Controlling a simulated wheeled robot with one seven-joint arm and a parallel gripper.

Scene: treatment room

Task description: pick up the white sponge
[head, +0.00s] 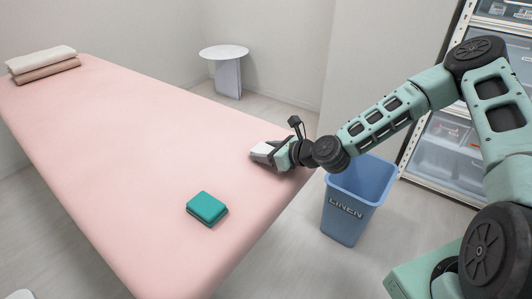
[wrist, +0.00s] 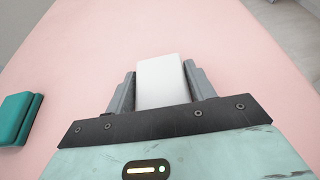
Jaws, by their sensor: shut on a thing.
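The white sponge (wrist: 160,80) is a pale block between the two grey fingers of my gripper (wrist: 160,88) in the wrist view. A finger lies against each of its long sides. In the head view my gripper (head: 268,155) is over the right edge area of the pink treatment table (head: 150,140), with a bit of the white sponge (head: 262,150) showing. The gripper is shut on the sponge. I cannot tell whether the sponge touches the table or is slightly above it.
Folded towels (head: 42,62) lie at the far left end. A blue linen bin (head: 350,200) stands on the floor beside the table. A round white side table (head: 225,70) stands behind. Shelving with clear bins (head: 440,140) is at right.

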